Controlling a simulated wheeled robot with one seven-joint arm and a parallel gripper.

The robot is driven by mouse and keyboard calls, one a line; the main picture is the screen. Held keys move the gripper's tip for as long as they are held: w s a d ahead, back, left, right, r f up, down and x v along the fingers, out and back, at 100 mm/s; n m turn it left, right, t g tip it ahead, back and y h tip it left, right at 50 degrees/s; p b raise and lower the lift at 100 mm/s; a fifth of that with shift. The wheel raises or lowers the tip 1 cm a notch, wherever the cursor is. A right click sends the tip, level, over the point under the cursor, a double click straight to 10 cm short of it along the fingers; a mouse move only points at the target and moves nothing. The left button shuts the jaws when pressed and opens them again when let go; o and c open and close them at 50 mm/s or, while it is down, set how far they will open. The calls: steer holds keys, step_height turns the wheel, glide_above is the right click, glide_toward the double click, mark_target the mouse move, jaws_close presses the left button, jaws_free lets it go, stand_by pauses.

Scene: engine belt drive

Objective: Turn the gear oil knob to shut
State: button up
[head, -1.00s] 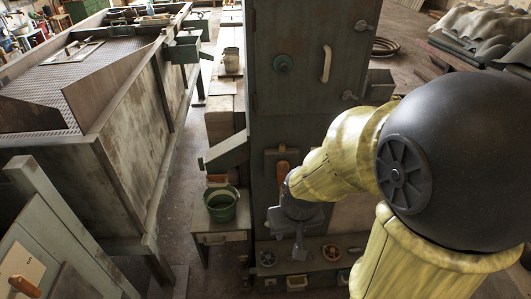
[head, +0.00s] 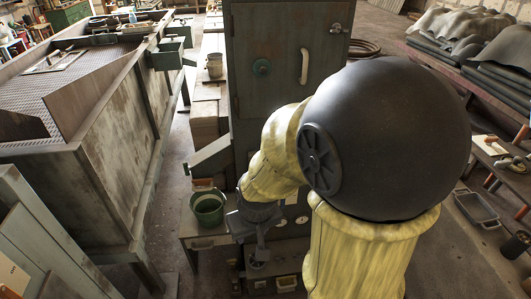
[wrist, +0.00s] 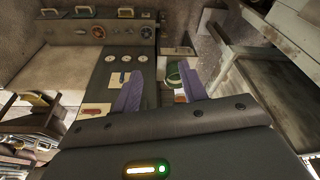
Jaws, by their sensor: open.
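In the wrist view, two round handwheel-like knobs, a reddish one (wrist: 98,31) and a darker one (wrist: 146,32), sit on a panel at the top. I cannot read any label, so I cannot tell which is the gear oil knob. My gripper (wrist: 162,80) is open and empty, its two purple fingers apart. The knobs lie beyond the fingertips, up and to the left, not touched. In the head view my gripper (head: 260,248) hangs in front of the tall green cabinet (head: 290,110). My arm hides much of its lower part.
A green bucket (head: 208,208) stands on a low bench left of my gripper; it also shows between the fingers in the wrist view (wrist: 173,75). A large metal tank (head: 115,130) fills the left. Floor at right (head: 470,250) holds a tray.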

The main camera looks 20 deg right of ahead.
steer(key=w+d+f+t+p, duration=0.2)
steer(key=w+d+f+t, duration=0.15)
steer(key=w, duration=0.65)
steer(key=w+d+f+t+p, duration=0.3)
steer(key=w+d+t, duration=0.2)
steer(key=w, duration=0.5)
steer(key=d+f+m+t+h+p, duration=0.2)
steer(key=d+f+t+h, duration=0.1)
steer(key=d+t, duration=0.3)
steer(key=shift+s+d+m+h+p, duration=0.15)
steer(key=shift+d+m+h+p, duration=0.2)
steer(key=shift+d+h, duration=0.45)
steer(key=p+x, duration=0.4)
steer(key=x, duration=1.3)
steer(key=shift+f+p, duration=0.15)
steer(key=shift+p, duration=0.15)
steer(key=shift+c, duration=0.4)
